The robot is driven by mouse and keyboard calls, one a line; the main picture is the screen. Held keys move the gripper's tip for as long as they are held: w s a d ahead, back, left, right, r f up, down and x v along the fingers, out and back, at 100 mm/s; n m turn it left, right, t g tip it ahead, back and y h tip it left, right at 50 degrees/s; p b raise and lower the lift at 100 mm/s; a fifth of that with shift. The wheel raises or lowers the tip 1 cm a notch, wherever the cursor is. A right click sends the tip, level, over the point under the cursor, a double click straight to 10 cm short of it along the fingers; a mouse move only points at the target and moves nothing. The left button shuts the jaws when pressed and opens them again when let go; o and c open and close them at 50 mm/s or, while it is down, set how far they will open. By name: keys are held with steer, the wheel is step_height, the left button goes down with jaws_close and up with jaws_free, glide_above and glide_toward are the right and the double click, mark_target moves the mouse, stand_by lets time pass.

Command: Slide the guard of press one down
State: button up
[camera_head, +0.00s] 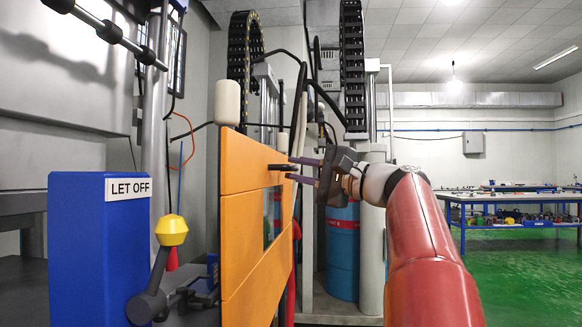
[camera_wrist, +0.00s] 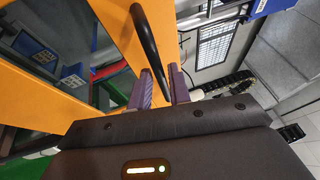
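The guard of the press is an orange framed panel (camera_head: 243,203) with a clear window, standing upright at the centre of the head view. Its orange frame also fills the upper left of the wrist view (camera_wrist: 110,25). A black bar handle (camera_head: 284,167) stands out from its face; in the wrist view the handle (camera_wrist: 146,42) curves down towards the fingers. My gripper (camera_head: 296,170) is at the handle, with its two purple fingers apart and the handle between them. In the wrist view the fingers (camera_wrist: 162,88) stand either side of the handle's near end. Firm contact is not visible.
A blue box labelled LET OFF (camera_head: 100,240) and a yellow-knobbed lever (camera_head: 171,230) stand left of the guard. A blue drum (camera_head: 342,250) stands behind my gripper. A blue-framed workbench (camera_head: 510,197) is far right, with open green floor (camera_head: 530,270) before it.

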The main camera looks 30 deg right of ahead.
steer(key=shift+x, duration=0.85)
jaws_close()
